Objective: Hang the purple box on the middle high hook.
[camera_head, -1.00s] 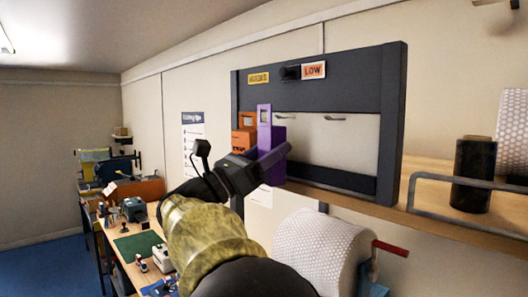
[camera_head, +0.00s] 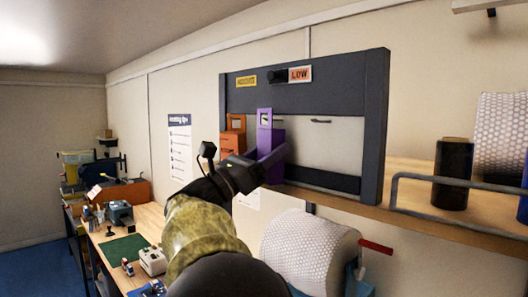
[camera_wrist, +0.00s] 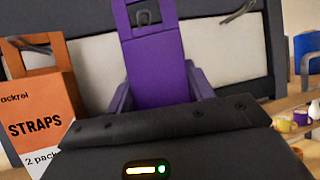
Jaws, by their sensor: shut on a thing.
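The purple box (camera_head: 272,145) is upright in front of the rack, its tall tab with a window at the top. My gripper (camera_head: 262,168) is shut on the lower part of the purple box. In the wrist view, the purple box (camera_wrist: 158,70) stands between my fingers, and a grey hook (camera_wrist: 145,17) shows in its tab window. I cannot tell whether the hook passes through the window or lies behind it. The right hook (camera_head: 320,121) is bare. The rack (camera_head: 375,120) is a dark frame with a pale back panel.
An orange straps box (camera_wrist: 38,110) hangs at the left, close beside the purple box; it also shows in the head view (camera_head: 231,142). A LOW sign (camera_head: 300,74) and a yellow sign (camera_head: 246,81) are on the top bar. A dark roll (camera_head: 452,172) stands on the shelf at right.

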